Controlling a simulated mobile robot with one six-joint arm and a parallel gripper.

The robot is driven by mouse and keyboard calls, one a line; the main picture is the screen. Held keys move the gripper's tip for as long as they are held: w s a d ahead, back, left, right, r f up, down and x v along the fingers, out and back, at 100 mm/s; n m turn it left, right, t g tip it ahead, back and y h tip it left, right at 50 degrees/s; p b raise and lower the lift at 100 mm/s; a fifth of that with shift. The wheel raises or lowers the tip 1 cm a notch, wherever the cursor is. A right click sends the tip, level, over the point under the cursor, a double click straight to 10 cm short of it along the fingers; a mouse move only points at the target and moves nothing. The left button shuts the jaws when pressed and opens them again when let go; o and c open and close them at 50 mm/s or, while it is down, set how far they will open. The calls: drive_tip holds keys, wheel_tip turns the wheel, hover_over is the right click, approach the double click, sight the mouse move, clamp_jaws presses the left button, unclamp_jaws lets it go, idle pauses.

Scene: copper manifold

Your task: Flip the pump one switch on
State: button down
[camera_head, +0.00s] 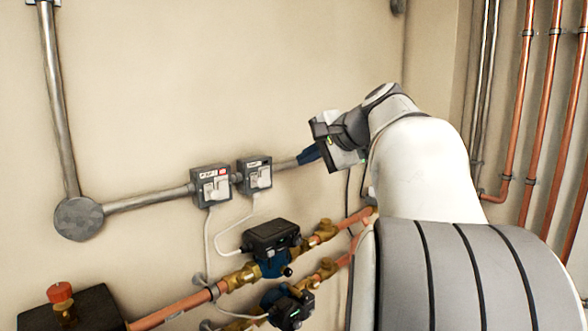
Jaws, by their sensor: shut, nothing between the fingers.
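Two grey switch boxes sit side by side on the wall along a grey conduit. The left switch box (212,185) has a white rocker, a small label and a red mark at its upper right. The right switch box (255,175) has a white rocker and a label, with no red mark visible. The labels are too small to read surely, so I cannot tell which is pump one.
Below the boxes are two pumps, an upper one (272,243) and a lower one (287,306), on copper pipes (175,310) with brass fittings. A white cable (222,232) hangs from the boxes. A round junction box (79,218) is at left. The wall above is clear.

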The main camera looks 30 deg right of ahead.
drive_tip(key=shift+s+d+r, duration=0.1)
drive_tip(key=shift+s+r, duration=0.05)
wheel_tip(320, 180, down, 2)
drive_tip(key=shift+s+g+b, duration=0.15)
drive_tip(key=shift+g+b, duration=0.25)
drive_tip(key=shift+b, duration=0.15)
drive_tip(key=p, duration=0.3)
approach(266, 177)
drive_tip(key=shift+w+a+f, duration=0.35)
drive_tip(key=shift+w+f, duration=0.4)
drive_tip(key=shift+f, duration=0.2)
drive_tip(key=shift+w+a+f, duration=0.35)
drive_tip(key=shift+w+f, duration=0.4)
drive_tip(key=shift+f, duration=0.25)
drive_tip(key=shift+w+a+f, duration=0.3)
drive_tip(key=shift+w+f, duration=0.45)
drive_tip(key=shift+f, duration=0.2)
